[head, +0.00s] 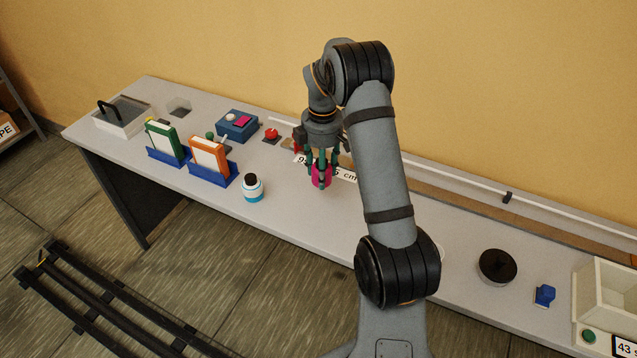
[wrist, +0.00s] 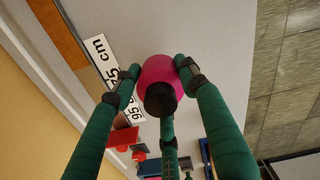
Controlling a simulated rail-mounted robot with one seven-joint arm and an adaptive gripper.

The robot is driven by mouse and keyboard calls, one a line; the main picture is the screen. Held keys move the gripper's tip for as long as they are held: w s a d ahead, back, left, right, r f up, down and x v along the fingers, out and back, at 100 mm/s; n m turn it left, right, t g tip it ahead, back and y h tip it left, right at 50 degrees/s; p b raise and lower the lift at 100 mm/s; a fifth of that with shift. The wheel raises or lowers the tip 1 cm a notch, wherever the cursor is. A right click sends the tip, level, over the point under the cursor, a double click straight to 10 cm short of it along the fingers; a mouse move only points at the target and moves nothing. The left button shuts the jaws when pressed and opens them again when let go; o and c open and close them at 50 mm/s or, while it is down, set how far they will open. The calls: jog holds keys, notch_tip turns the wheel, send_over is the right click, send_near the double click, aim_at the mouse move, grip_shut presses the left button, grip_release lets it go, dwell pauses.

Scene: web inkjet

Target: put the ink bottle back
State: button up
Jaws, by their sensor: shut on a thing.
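A magenta ink bottle (head: 321,180) with a black cap is between the green fingers of my gripper (head: 322,168), over the middle of the bench. In the wrist view the bottle (wrist: 157,71) shows its dark cap toward the camera, and the three fingers (wrist: 158,85) close around its sides. I cannot tell whether its base touches the bench top. A blue box (head: 238,128) with a magenta patch on top stands toward the back.
Blue holders with a green-and-white cartridge (head: 165,139) and an orange-and-white one (head: 209,155) stand left of the white bottle. A red button (head: 271,134) is behind them. A black round thing (head: 497,266) and a blue piece (head: 544,295) lie right of my arm.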

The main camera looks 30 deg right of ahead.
aim_at(319, 194)
jog(key=shift+w+a+f, duration=0.1)
jog(key=shift+a+f, duration=0.3)
jog(key=shift+a, duration=0.05)
jog(key=shift+f, duration=1.85)
jog(key=shift+f, duration=0.2)
jog(key=o, duration=1.4)
jog(key=shift+o, duration=0.2)
notch_tip(319, 194, up, 12)
jog(key=shift+r, duration=0.25)
